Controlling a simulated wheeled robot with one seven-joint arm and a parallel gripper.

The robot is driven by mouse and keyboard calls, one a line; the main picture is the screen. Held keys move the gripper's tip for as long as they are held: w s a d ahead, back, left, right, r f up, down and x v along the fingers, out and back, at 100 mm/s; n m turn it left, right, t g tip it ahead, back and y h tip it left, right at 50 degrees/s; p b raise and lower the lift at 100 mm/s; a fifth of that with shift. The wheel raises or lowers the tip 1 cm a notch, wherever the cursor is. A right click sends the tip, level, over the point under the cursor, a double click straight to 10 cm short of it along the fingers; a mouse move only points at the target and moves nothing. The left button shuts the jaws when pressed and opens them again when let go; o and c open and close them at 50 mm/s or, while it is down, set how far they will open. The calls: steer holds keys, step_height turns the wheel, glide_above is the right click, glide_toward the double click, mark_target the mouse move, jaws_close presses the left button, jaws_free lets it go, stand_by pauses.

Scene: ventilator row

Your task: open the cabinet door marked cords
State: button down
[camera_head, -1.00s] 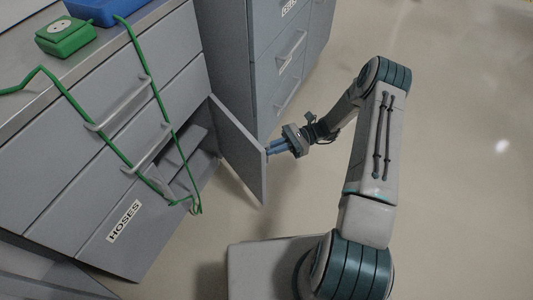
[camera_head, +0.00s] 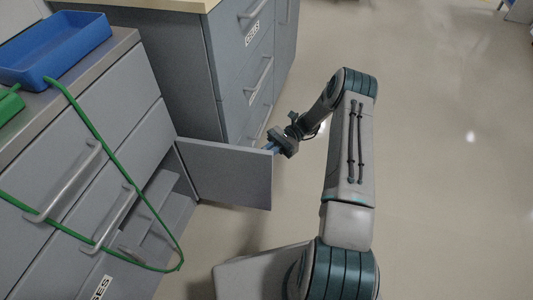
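A grey cabinet door (camera_head: 228,178) stands swung out from the left cabinet. No label shows on the face I see, so I cannot read a "cords" mark. Dim shelves or compartments (camera_head: 158,198) show in the opening behind it.
A green cord (camera_head: 118,165) hangs over the drawer handles (camera_head: 70,180) and loops low in front of the opening. A blue tray (camera_head: 58,48) sits on the counter. A second grey cabinet (camera_head: 243,70) stands behind the door. The floor (camera_head: 440,180) at right is clear.

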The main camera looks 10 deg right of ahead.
steer(key=shift+a+r, duration=0.15)
steer(key=shift+a, duration=0.1)
steer(key=c, duration=1.5)
jaws_free()
steer(key=shift+d, duration=0.3)
steer(key=v, duration=1.3)
steer(key=shift+w+d, duration=0.2)
steer(key=shift+d, duration=0.15)
